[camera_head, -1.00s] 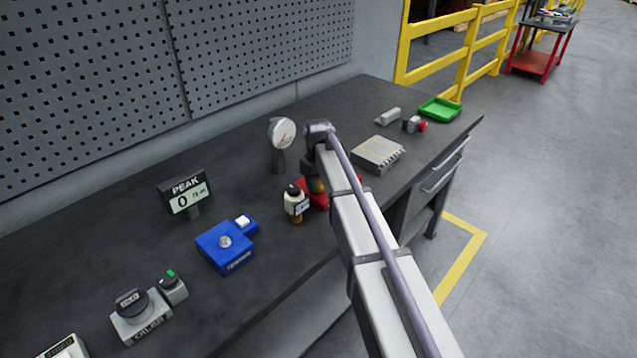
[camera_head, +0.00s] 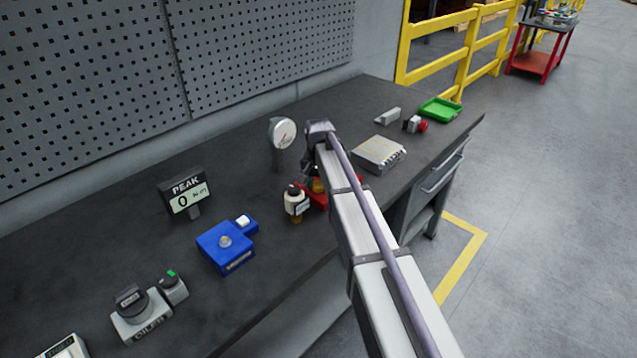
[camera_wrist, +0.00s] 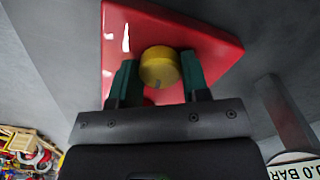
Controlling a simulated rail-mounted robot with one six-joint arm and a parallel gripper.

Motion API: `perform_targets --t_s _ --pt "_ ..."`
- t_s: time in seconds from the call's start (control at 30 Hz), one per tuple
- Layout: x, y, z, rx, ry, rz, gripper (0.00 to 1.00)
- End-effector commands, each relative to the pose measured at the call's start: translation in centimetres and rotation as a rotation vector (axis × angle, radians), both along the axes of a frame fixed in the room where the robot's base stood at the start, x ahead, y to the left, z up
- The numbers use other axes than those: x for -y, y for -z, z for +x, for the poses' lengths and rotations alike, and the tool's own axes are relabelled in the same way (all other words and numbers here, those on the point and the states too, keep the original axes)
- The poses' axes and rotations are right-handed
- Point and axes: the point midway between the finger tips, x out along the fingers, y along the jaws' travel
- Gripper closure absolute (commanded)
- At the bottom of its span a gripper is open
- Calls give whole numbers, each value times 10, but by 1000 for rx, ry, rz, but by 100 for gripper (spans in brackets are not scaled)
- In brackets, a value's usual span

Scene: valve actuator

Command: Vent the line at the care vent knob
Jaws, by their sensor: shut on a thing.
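A round yellow knob (camera_wrist: 159,66) sits on a red block (camera_wrist: 125,42) in the wrist view, most likely the vent knob; I see no label on it. My gripper (camera_wrist: 160,78) has its two green fingers on either side of the knob and is shut on it. In the head view the red block (camera_head: 317,198) shows beside my arm, and my arm hides most of it and the fingers. A round gauge (camera_head: 283,133) stands behind it on a post; its reading is too small to tell.
A blue unit (camera_head: 226,247), a PEAK display (camera_head: 185,195) reading 0 and an OILER unit (camera_head: 138,315) lie further left. A grey box (camera_head: 378,153) and a green tray (camera_head: 440,110) are to the right.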

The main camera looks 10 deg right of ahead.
Motion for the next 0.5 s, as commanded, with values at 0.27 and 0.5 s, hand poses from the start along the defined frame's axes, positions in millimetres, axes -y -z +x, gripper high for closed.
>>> perform_targets --t_s 0.27,0.5 --pt "0 0 0 -1 78 0 81" --pt "0 0 0 -1 90 0 81"
